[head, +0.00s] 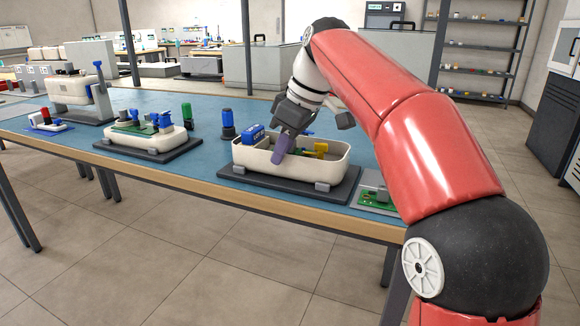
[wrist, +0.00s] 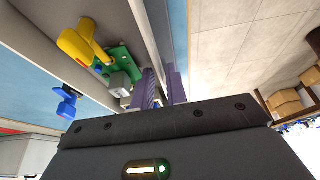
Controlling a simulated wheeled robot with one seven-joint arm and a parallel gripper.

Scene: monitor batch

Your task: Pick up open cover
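The open cover (head: 305,175) is a cream, open-topped tray-like housing on a dark base at the right of the blue bench. My gripper (head: 283,145) reaches down at its front wall, with a purple finger showing against the rim. In the wrist view, the two purple fingers (wrist: 162,87) sit on either side of the cover's wall (wrist: 146,32). I cannot tell whether they press on it. Inside the cover are a yellow part (wrist: 82,41) and a green board (wrist: 122,66). The cover rests level in its base.
A dark base (head: 262,183) lies under the cover, near the bench's front edge. A green circuit board (head: 377,198) lies to the right. Another cream housing (head: 150,137) and a blue-capped cylinder (head: 228,125) stand left.

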